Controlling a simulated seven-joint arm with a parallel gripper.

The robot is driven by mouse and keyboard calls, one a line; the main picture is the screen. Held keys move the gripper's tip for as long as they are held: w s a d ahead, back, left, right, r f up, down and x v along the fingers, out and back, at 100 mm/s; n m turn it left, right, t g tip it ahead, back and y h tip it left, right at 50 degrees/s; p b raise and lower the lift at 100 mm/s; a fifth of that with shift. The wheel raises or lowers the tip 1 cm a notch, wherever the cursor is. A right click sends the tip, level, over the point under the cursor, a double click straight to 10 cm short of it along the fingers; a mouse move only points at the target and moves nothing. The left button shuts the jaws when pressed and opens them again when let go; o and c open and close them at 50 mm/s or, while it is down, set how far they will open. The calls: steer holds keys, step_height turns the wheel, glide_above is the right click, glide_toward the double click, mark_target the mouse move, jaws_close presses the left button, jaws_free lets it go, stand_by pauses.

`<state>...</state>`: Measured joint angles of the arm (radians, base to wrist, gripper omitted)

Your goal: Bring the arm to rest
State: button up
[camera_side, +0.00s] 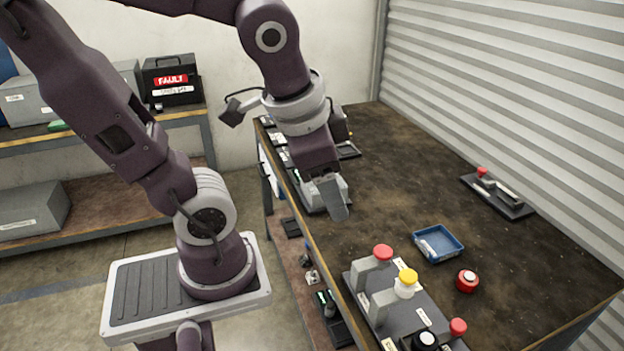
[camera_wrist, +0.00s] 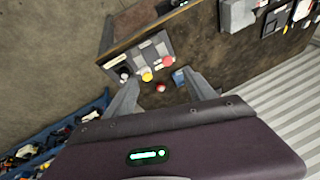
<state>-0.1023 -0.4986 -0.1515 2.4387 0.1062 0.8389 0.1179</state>
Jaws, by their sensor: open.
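My gripper (camera_side: 335,198) hangs from the arm over the left edge of the dark workbench (camera_side: 400,180), above its surface. In the side view one finger hides much of the other. In the wrist view my gripper (camera_wrist: 162,97) shows two fingers spread apart with nothing between them, so it is open and empty. The arm is bent high over the bench.
A panel (camera_side: 365,283) with red- and yellow-capped parts stands at the bench's front. Near it are a blue tray (camera_side: 457,256) and a red round piece (camera_side: 467,281). A black holder (camera_side: 511,207) lies at right.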

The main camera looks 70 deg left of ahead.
steer(key=s+r+n, duration=0.1)
steer(key=s+d+r+n+t+h, duration=0.1)
steer(key=s, duration=0.1)
steer(key=shift+s+d+h, duration=0.15)
steer(key=shift+s+h, duration=0.1)
steer(key=shift+h, duration=0.05)
